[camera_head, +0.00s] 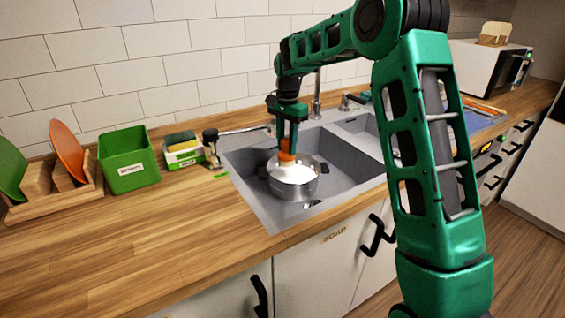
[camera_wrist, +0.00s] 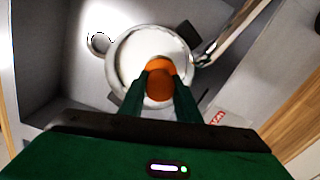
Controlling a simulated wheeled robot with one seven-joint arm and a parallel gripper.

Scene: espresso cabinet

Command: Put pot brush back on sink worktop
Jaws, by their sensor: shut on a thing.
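The pot brush (camera_head: 286,153) has an orange handle and is upright, with its lower end at the pot. My gripper (camera_head: 288,146) is shut on the orange handle; in the wrist view the brush top (camera_wrist: 160,78) sits between the two fingers. A steel pot (camera_head: 291,192) with dark handles and a white inside stands in the sink basin (camera_head: 340,172), below the gripper. I cannot tell whether the brush touches the pot's bottom. The sink worktop (camera_head: 150,240) is wooden and runs along the left and front of the sink.
A green box (camera_head: 128,162), a sponge holder (camera_head: 184,152) and a wooden rack (camera_head: 45,195) with green and orange plates stand at the back left. The tap (camera_head: 316,95) rises behind the sink. The worktop's front left is clear. A microwave (camera_head: 485,68) stands far right.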

